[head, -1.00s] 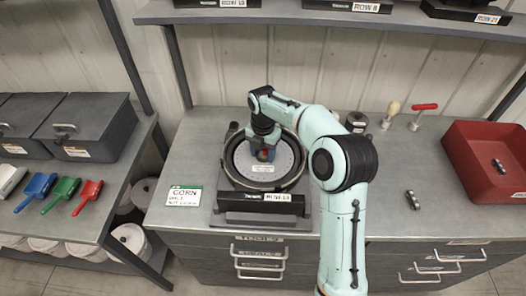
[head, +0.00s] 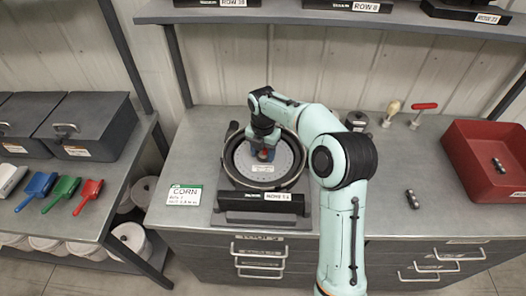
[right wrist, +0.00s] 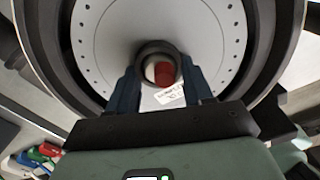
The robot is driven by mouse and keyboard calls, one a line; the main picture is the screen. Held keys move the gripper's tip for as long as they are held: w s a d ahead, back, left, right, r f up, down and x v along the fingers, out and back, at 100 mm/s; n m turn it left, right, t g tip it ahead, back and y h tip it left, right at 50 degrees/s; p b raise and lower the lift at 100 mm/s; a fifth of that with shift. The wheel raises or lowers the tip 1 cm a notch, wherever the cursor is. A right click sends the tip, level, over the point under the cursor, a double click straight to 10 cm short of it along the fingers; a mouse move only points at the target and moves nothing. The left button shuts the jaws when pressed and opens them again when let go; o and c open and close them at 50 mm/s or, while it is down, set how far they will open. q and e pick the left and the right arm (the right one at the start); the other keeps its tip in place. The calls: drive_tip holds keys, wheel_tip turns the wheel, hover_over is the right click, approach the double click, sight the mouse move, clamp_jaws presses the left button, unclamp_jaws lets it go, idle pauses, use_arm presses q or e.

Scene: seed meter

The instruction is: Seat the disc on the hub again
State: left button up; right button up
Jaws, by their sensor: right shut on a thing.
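The light grey seed disc (head: 287,160), with small holes around its edge, lies within the round black meter housing (head: 231,178) on the bench. My right gripper (head: 264,149) is above its middle. In the right wrist view the disc (right wrist: 205,25) fills the top, and the blue fingers of my right gripper (right wrist: 159,82) are shut on either side of its dark central collar (right wrist: 146,49). A red part (right wrist: 164,74) shows inside the collar; I cannot tell whether it is the hub. Whether the disc lies flat on its seat is hidden. My left gripper is out of view.
A CORN card (head: 184,196) stands left of the meter. A red bin (head: 488,150), a dark cylindrical part (head: 357,120) and two handled tools (head: 421,112) are to the right. A shelf (head: 270,14) runs above the back.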

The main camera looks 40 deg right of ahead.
drive_tip(key=o, duration=1.1)
drive_tip(key=c, duration=0.3)
drive_tip(key=shift+c, duration=1.3)
drive_tip(key=shift+o, duration=1.2)
